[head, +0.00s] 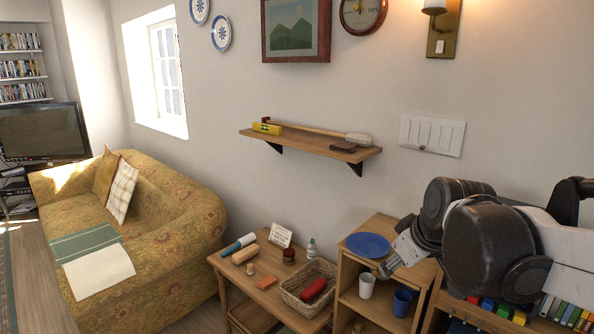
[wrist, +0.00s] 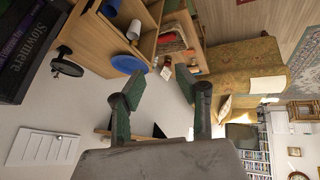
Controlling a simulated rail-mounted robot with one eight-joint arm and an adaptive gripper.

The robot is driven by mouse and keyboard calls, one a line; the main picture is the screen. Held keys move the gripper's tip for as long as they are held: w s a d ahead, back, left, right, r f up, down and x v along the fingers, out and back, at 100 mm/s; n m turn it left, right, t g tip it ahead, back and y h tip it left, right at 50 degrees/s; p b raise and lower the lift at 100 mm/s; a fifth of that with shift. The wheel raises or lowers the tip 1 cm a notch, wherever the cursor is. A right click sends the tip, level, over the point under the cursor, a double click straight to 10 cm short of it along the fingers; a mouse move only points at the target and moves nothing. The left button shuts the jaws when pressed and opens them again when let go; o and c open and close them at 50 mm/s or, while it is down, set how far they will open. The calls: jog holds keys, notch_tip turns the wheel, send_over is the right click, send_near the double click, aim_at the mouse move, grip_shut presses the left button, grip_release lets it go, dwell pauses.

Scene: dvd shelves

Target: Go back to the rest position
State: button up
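My gripper (head: 388,268) is at the right in the head view, in front of the wall and just right of the blue plate (head: 368,245) on the small wooden shelf unit. In the wrist view my gripper (wrist: 158,80) has its two green-padded fingers spread apart, with nothing between them. The wrist view is turned on its side; the blue plate (wrist: 130,64) shows beyond the fingers. I cannot tell from the head view how far the fingers are from the plate.
A white cup (head: 366,285) and a blue cup (head: 402,303) stand in the shelf unit. A basket (head: 293,292) with a red item sits on the table to its left. A wall shelf (head: 310,143) juts out above. A patterned sofa (head: 190,235) stands left.

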jog(key=s+f+m, duration=0.2)
jog(key=s+m, duration=0.1)
jog(key=s, duration=0.5)
jog(key=s+f+m+h, duration=0.1)
jog(key=s+m, duration=0.2)
jog(key=s, duration=0.5)
jog(key=shift+a+f+t, duration=0.25)
jog(key=shift+f+t, duration=0.05)
jog(key=shift+f, duration=0.05)
jog(key=shift+s, duration=0.1)
jog(key=shift+c, duration=0.8)
